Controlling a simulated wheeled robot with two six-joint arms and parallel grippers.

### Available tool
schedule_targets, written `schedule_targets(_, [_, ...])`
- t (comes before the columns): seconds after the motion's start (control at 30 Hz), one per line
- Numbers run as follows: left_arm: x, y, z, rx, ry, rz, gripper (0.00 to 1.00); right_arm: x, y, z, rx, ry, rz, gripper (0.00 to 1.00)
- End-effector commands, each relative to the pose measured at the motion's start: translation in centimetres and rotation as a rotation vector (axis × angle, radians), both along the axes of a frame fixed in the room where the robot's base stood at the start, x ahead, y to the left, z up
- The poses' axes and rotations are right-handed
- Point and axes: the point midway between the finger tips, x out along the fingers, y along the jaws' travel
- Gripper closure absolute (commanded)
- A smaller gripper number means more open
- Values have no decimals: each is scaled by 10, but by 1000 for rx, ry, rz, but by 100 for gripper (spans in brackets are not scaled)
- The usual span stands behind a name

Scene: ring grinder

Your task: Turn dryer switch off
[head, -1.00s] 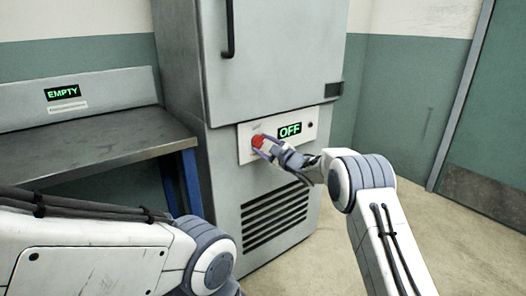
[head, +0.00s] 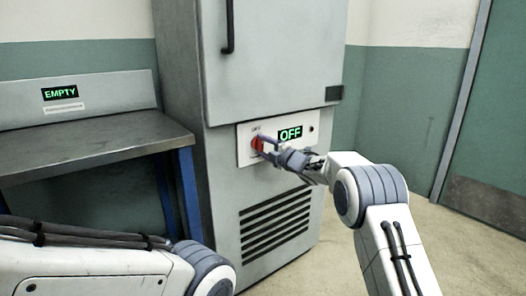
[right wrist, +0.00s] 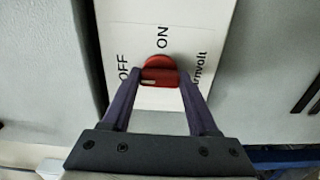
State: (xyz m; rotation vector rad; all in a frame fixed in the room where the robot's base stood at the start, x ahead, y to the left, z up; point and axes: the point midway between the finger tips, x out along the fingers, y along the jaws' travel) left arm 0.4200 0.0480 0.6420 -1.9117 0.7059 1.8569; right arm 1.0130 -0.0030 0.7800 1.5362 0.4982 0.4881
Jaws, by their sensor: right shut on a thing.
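The dryer is a tall grey cabinet (head: 275,70) with a white switch panel (head: 246,156) on its front. A red rotary switch (head: 257,145) sits at the panel's left, and a green-lettered display (head: 290,133) beside it reads OFF. My right gripper (head: 265,143) is at the switch, coming from the right. In the right wrist view its two purple fingers (right wrist: 160,78) are shut on the sides of the red switch (right wrist: 159,66). The printed words OFF and ON show around the switch there. My left gripper is out of view; only part of that arm shows.
A metal table (head: 90,140) with blue legs stands left of the dryer, with a sign (head: 60,93) reading EMPTY behind it. A vent grille (head: 275,225) is below the panel. Floor is clear at the right, near a green door (head: 500,130).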

Motion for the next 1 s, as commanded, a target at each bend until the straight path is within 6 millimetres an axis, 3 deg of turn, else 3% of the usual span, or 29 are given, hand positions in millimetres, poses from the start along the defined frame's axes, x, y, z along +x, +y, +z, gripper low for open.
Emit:
schedule_targets(0.6, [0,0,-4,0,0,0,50,-1,1,-2,-36,-20,3,96])
schedule_targets(0.63, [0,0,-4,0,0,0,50,-1,1,-2,-36,-20,3,29])
schedule_targets(0.7, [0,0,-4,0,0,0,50,-1,1,-2,-35,-20,3,10])
schedule_targets(1.0, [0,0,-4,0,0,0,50,-1,0,-1,-32,-21,1,10])
